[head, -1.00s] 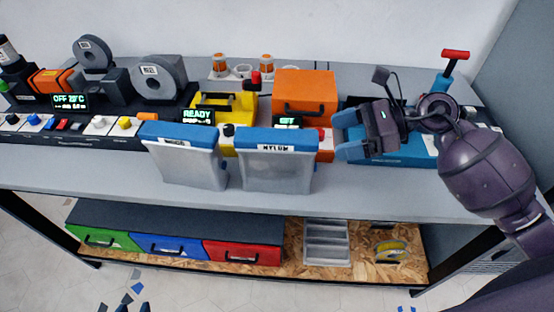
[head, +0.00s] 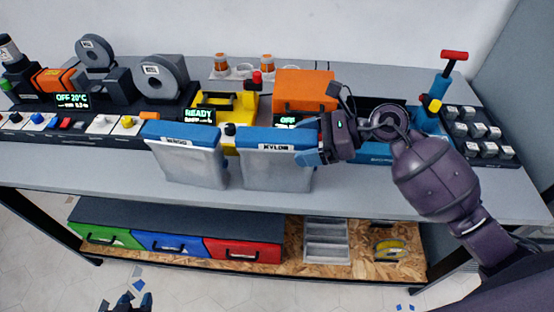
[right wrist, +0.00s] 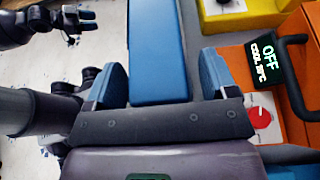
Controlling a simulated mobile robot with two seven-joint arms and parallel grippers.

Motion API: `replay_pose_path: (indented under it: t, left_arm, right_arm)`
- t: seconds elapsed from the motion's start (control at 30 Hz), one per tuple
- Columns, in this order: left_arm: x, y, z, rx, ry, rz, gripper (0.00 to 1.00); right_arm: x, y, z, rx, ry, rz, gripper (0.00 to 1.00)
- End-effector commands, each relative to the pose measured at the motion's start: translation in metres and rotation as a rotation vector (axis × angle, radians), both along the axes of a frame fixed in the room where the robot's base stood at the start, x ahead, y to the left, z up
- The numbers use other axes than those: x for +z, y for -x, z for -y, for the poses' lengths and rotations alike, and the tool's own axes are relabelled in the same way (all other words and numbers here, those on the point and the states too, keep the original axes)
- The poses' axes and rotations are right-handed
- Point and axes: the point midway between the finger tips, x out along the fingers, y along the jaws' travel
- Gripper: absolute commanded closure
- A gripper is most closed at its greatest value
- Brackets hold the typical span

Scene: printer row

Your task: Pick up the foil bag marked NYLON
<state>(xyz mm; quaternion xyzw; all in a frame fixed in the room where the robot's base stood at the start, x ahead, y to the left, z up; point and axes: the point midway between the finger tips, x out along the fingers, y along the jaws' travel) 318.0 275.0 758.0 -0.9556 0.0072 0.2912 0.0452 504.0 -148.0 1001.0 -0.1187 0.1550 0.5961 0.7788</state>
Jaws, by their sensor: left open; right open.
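The bag marked NYLON (head: 275,171) has a pale grey body and a blue top strip with a white label. It stands upright at the front of the bench in the head view. My right gripper (head: 308,148) is open at the right end of its blue strip. In the right wrist view the blue strip (right wrist: 157,50) lies between the two spread fingers, with a gap visible on each side. My left gripper (head: 136,300) is open and empty, low at the bottom edge of the head view, far from the bag.
A similar bag (head: 188,163) with a blue top stands just left. Behind are a yellow printer (head: 237,103) and an orange one (head: 304,88). A blue printer (head: 375,153) is to the right, beside a tray of small blocks (head: 478,133). Drawers (head: 168,247) sit on the lower shelf.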

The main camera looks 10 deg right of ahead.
Motion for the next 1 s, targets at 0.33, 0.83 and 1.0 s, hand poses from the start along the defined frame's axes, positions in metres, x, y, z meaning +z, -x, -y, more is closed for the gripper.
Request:
replay_pose_path:
  t: [0.33,0.83,1.0]
  left_arm:
    - [-0.003,0.006,-0.002,0.002,-0.002,-0.013,0.57]
    - [-0.001,0.002,-0.001,0.000,-0.002,-0.005,0.57]
    - [0.002,0.000,-0.001,0.000,-0.002,0.001,0.57]
  right_arm:
    - [0.000,0.000,0.000,0.000,0.000,0.000,0.66]
    - [0.002,0.000,0.000,0.000,-0.002,0.001,1.00]
    - [0.015,0.000,0.000,0.001,-0.001,0.005,1.00]
